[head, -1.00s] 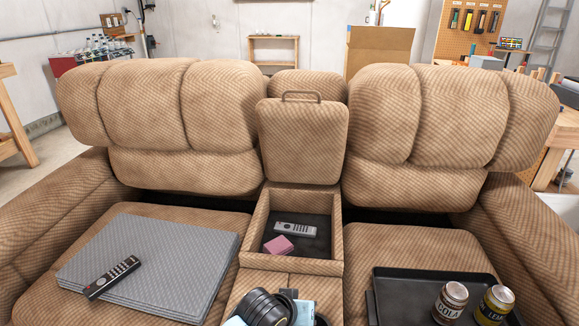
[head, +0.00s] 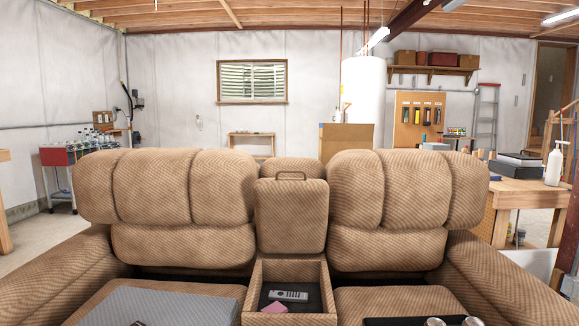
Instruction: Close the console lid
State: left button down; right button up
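The console lid (head: 291,217) stands upright, open, at the back of the console between the two seat backs of the tan recliner. It has a brown handle (head: 290,176) on its top edge. The console bin (head: 251,302) below it is open at the top. Inside the bin lie a grey remote (head: 288,296) and a pink item (head: 274,307).
A grey folded blanket or pad (head: 150,306) lies on the left seat. A black tray (head: 400,321) with cans (head: 436,322) is on the right seat, cut off by the lower edge. A wooden workbench (head: 525,190) stands at the right.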

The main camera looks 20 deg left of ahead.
aim_at(291, 215)
jog(key=z, duration=0.35)
jog(key=i, duration=0.85)
